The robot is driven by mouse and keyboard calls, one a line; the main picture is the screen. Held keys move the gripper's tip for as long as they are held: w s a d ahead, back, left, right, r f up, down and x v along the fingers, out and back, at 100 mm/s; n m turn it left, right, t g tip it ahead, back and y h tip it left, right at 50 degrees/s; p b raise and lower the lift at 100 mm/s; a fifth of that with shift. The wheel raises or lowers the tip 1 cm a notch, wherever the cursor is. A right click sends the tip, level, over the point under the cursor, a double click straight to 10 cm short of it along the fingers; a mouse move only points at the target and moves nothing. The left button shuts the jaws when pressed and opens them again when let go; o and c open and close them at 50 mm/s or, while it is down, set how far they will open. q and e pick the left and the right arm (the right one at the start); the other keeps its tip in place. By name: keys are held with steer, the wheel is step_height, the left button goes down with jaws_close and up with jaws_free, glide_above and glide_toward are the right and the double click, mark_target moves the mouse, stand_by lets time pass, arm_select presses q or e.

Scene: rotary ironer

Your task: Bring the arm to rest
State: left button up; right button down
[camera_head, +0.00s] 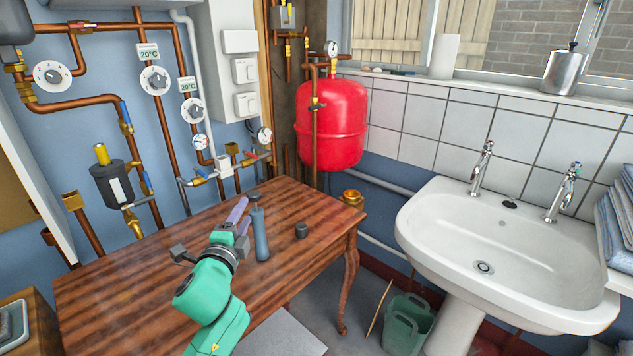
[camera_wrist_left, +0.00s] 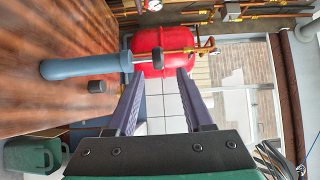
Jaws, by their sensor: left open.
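My left gripper (camera_head: 241,210) is at the end of my green arm over the wooden table (camera_head: 100,297). In the left wrist view my left gripper (camera_wrist_left: 160,74) has its two purple fingers spread, with nothing between them. A blue-grey cylindrical tool (camera_head: 261,235) with a dark top stands upright on the table, just right of the fingers in the head view. In the wrist view this tool (camera_wrist_left: 82,67) lies outside the fingers, to the left, and appears apart from them. My right gripper is not in view.
A small dark cap (camera_head: 301,230) is on the table right of the tool. Copper pipes and gauges line the wall behind, with a red tank (camera_head: 332,125). A white sink (camera_head: 500,240) stands at the right, and a green bucket (camera_head: 407,322) is on the floor.

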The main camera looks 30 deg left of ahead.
arm_select(q)
steer(key=s+d+f+n+g+h, duration=0.1)
steer(key=s+d+f+n+g, duration=0.25)
steer(key=f, duration=0.35)
steer(key=s+d+f+n+g+h, duration=0.2)
steer(key=s+d+f+n+g, duration=0.15)
steer(key=f, duration=0.35)
steer(key=s+d+f+n+g+h, duration=0.1)
steer(key=s+d+f+n+g, duration=0.25)
steer(key=f, duration=0.25)
steer(key=s+d+f+n+g+h, duration=0.2)
steer(key=s+d+f+g+h, duration=0.1)
steer(key=s+d+f, duration=0.4)
steer(key=s+a+f+g+p, duration=0.1)
steer(key=s+f+p, duration=0.2)
steer(key=f, duration=1.5)
steer(key=s+a+f+p, duration=0.1)
steer(key=s+f, duration=0.5)
steer(key=s, duration=0.2)
steer(key=s+a+f+m+g+p, duration=0.1)
steer(key=s+a+f, duration=0.1)
steer(key=s+f, duration=0.4)
steer(key=shift+s+y, duration=0.3)
steer(key=shift+s, duration=0.95)
